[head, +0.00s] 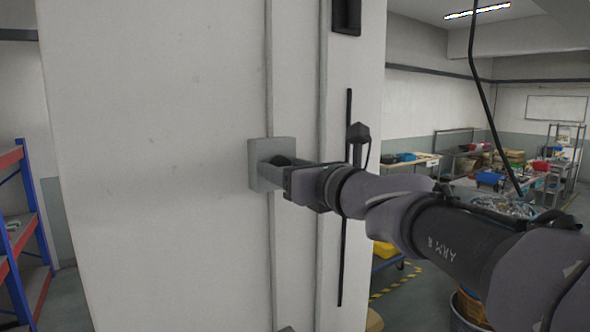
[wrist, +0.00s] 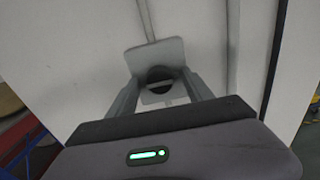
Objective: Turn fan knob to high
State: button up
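The fan knob (wrist: 160,75) is a dark round knob with a pale bar across it, on a light grey square plate (wrist: 155,52) on the white column. In the head view, the plate (head: 286,146) is on the column's face and the dark knob (head: 281,161) is partly hidden by my gripper (head: 268,172). In the wrist view, my gripper (wrist: 160,77) is open, with one finger on each side of the knob. Gaps seem to show between the fingers and the knob; I cannot tell whether either finger touches it. Any setting marks are too small to read.
Vertical conduits (head: 323,90) run along the column, with a black cable and dark box (head: 357,132) to the right of the plate. A blue and red shelf (head: 30,220) stands at left. Cluttered benches (head: 470,160) are at the far right.

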jog(key=b+v, duration=0.2)
jog(key=v, duration=1.5)
jog(key=shift+s+d, duration=0.2)
jog(key=s+a+f+n+g+h+b, duration=0.1)
jog(key=s+a+f+n+g+b, duration=0.15)
jog(key=f+n+b, duration=0.9)
jog(key=s+a+f+m+g+h+b, duration=0.1)
jog(key=s+f+g+b, duration=0.3)
jog(key=f, duration=1.7)
jog(key=s+d+f+n+g+h+b, duration=0.1)
jog(key=f+n+b, duration=0.4)
jog(key=f, duration=0.5)
jog(key=s+d+f+n+h+b, duration=0.3)
jog(key=s+f+n+b, duration=0.1)
jog(key=f, duration=0.7)
jog(key=s+d+f+n+g+h+b, duration=0.1)
jog(key=s+f+n+b, duration=0.4)
jog(key=f, duration=0.6)
jog(key=shift+d+f+n+g+h+b, duration=0.2)
jog(key=shift+d+n+g+h+b, duration=0.25)
jog(key=shift+b, duration=0.8)
